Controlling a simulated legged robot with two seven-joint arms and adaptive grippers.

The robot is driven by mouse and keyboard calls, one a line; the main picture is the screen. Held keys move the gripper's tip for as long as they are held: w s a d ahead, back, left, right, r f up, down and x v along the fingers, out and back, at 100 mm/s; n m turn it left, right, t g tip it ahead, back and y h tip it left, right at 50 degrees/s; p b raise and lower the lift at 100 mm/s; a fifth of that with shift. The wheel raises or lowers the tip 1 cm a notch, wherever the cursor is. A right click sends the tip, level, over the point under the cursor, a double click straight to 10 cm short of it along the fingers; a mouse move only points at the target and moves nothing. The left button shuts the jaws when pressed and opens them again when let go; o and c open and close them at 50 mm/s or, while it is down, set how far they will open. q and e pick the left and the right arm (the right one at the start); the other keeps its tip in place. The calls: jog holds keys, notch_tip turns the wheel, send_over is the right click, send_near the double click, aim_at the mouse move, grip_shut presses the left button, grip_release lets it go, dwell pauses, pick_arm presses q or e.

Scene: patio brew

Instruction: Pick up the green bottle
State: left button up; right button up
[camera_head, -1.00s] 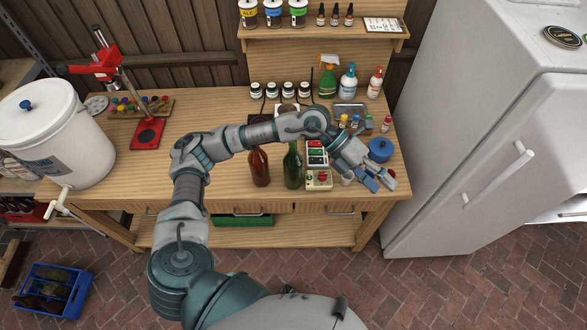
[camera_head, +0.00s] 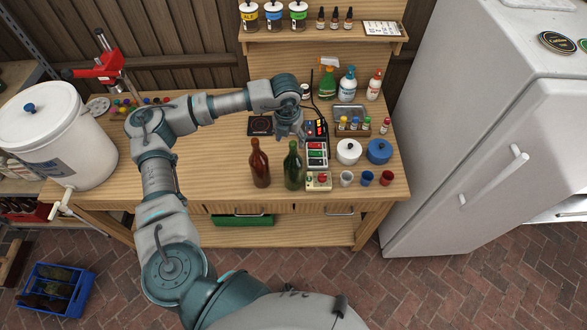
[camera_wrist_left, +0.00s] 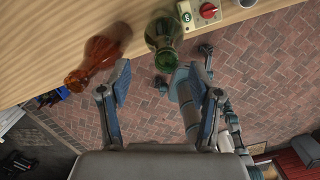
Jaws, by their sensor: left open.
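The green bottle (camera_head: 293,170) stands upright near the front edge of the wooden workbench (camera_head: 215,150), just right of a brown bottle (camera_head: 260,168). My left gripper (camera_head: 291,137) is open and empty, behind the green bottle's neck in the head view and apart from it. In the left wrist view the green bottle (camera_wrist_left: 163,38) lies just beyond the parted fingers (camera_wrist_left: 155,85), and the brown bottle (camera_wrist_left: 97,52) is to its left. My right gripper is not in view.
A control box with a red button (camera_head: 318,180) stands close at the green bottle's right. Small cups (camera_head: 367,178) and lidded pots (camera_head: 348,150) are further right. Spray bottles (camera_head: 327,85) stand at the back. The bench left of the brown bottle is mostly clear.

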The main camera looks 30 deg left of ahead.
aim_at(293, 149)
pick_arm(q)
jog(key=shift+a+f, duration=0.1)
jog(key=shift+f, duration=0.65)
jog(key=f, duration=0.1)
jog(key=f+p, duration=0.1)
jog(key=f, duration=0.1)
jog(key=w+f+p, duration=0.1)
jog(key=shift+d+f, duration=0.2)
jog(key=shift+d, duration=0.05)
jog(key=shift+w+f, duration=0.15)
jog(key=shift+f, duration=0.25)
jog(key=shift+r, duration=0.1)
grip_shut()
